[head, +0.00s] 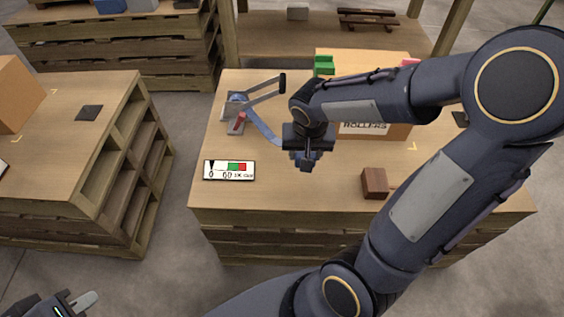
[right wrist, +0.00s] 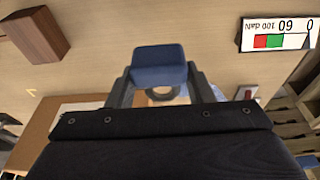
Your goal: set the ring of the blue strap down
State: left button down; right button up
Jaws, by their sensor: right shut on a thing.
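The blue strap (head: 262,128) runs from a metal lever device (head: 240,105) on the middle table towards my right gripper. My right gripper (head: 306,163) points down above the table, left of the box marked ROLLERS. In the right wrist view my right gripper (right wrist: 160,92) is shut on the strap's end, a blue block (right wrist: 158,66) with a round ring (right wrist: 161,92) behind it. I cannot tell whether the ring touches the table. My left gripper (head: 82,301) shows only partly at the bottom left; its jaw opening is unclear.
A gauge card (head: 229,170) lies at the table's front left. A brown wooden block (head: 374,184) stands at the front right; it also shows in the right wrist view (right wrist: 36,34). The ROLLERS box (head: 388,131) is behind my right arm. Bare tabletop lies between card and block.

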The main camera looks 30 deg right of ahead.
jog(key=b, duration=0.2)
send_over(282, 167)
jog(key=f, duration=0.7)
jog(key=shift+s+a, duration=0.1)
jog(key=shift+s, duration=0.3)
jog(key=b+x, duration=0.1)
jog(key=x, duration=0.2)
jog(key=shift+s+a+f, duration=0.15)
jog(key=shift+s+a, duration=0.05)
jog(key=shift+a, duration=0.05)
jog(key=shift+f+b, duration=0.1)
jog(key=shift+b, duration=0.2)
jog(key=o, duration=1.1)
jog(key=shift+c, duration=0.2)
